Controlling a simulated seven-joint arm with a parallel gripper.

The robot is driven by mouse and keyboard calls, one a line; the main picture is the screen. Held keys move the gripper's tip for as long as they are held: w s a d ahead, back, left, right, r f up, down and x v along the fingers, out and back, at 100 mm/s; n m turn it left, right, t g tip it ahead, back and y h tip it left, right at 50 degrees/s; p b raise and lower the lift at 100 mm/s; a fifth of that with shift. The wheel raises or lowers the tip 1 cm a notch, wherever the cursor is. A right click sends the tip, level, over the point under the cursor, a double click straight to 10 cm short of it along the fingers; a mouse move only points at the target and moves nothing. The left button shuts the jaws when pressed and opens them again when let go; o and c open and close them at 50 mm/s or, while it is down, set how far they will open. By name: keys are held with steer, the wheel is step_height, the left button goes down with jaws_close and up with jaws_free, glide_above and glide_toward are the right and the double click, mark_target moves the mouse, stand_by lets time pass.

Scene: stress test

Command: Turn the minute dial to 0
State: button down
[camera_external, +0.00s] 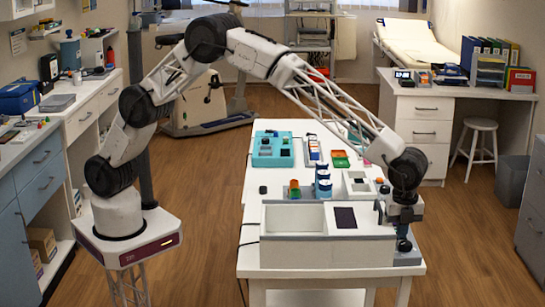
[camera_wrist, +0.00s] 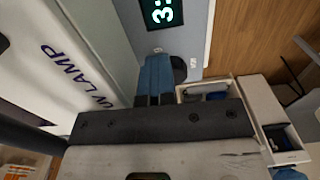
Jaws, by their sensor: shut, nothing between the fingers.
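The UV lamp unit (camera_external: 300,252) is a long pale box at the near edge of the white table, and its "UV LAMP" lettering shows in the wrist view (camera_wrist: 72,75). A dark display (camera_wrist: 162,12) on its panel shows a pale green "3" and a colon; the rest is cut off. A dark round knob (camera_wrist: 180,69), possibly the minute dial, is partly hidden behind my blue fingers. My gripper (camera_wrist: 157,58) is shut and empty, just beside this knob; I cannot tell whether they touch. In the external view my gripper (camera_external: 403,232) is low at the unit's right end.
The white table (camera_external: 262,180) holds a teal box (camera_external: 272,150), blue containers (camera_external: 323,183) and a small pale tray (camera_external: 358,184) behind the unit. Wooden floor (camera_external: 470,230) lies open to the right of the table.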

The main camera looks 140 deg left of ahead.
steer(key=shift+s+a+f, duration=0.1)
steer(key=shift+s+f, duration=0.3)
steer(key=shift+f, duration=0.2)
steer(key=shift+s+a+f, duration=0.1)
steer(key=shift+s+f, duration=0.3)
steer(key=shift+f, duration=0.15)
steer(key=shift+a+r, duration=0.1)
steer(key=shift+r, duration=0.75)
steer(key=shift+w+d+r, duration=0.1)
steer(key=shift+w+r, duration=0.05)
steer(key=shift+r, duration=1.25)
steer(key=shift+w+d+r, duration=0.1)
steer(key=shift+w+r, duration=0.05)
steer(key=shift+r, duration=1.2)
steer(key=shift+w, duration=0.1)
steer(key=shift+w+a+r, duration=0.3)
steer(key=shift+w+a, duration=0.1)
steer(key=shift+w, duration=0.2)
steer(key=shift+w+a+r, duration=0.25)
steer(key=shift+w+a, duration=0.1)
steer(key=shift+w, duration=0.2)
steer(key=shift+f, duration=0.15)
